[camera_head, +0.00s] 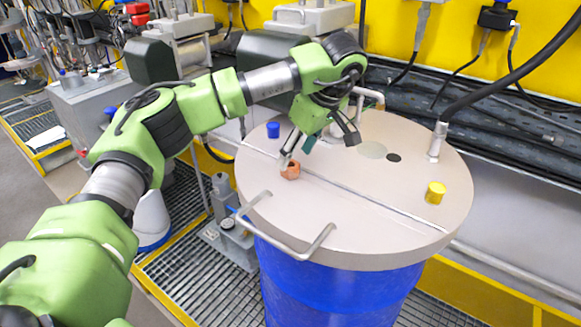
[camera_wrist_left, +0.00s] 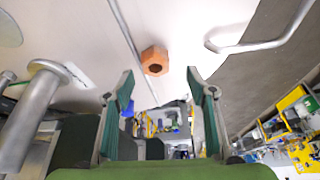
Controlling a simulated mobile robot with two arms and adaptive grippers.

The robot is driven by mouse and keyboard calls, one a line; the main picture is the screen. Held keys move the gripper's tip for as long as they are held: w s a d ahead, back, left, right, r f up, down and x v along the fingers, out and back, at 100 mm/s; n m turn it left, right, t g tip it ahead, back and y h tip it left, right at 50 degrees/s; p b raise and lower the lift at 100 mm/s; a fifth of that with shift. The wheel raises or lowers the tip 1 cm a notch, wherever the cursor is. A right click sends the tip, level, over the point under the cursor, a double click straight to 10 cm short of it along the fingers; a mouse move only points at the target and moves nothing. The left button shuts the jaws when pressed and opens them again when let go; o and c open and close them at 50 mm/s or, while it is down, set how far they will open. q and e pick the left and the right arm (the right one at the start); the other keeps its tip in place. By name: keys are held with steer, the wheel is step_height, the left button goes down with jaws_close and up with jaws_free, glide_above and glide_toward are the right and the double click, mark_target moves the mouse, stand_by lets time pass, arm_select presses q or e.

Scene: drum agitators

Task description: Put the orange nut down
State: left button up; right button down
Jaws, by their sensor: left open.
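The orange nut (camera_head: 290,171) is a small hexagonal piece resting on the beige drum lid (camera_head: 310,225), left of the lid's seam. In the left wrist view the nut (camera_wrist_left: 155,60) lies ahead of the fingertips, in line with the gap between them, with its dark hole showing. My left gripper (camera_head: 319,146) is open and empty above the lid. In the head view one fingertip appears close to the nut; I cannot tell whether it touches. The fingers also show spread in the left wrist view (camera_wrist_left: 160,82). My right gripper is not in view.
The lid tops a blue drum (camera_head: 330,290). It carries a yellow cap (camera_head: 435,192), a blue cap (camera_head: 273,129), a front handle (camera_head: 290,245) and a pipe with a black hose (camera_head: 437,140).

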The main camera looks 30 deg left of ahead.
mark_target(292, 165)
arm_select(q)
steer(key=shift+f, duration=0.15)
steer(key=p+x, duration=0.3)
steer(key=x, duration=0.1)
steer(key=shift+w, duration=0.35)
steer(key=shift+a+f, duration=0.15)
steer(key=shift+f, duration=0.3)
steer(key=c, duration=1.3)
jaws_close()
steer(key=shift+w+r, duration=0.1)
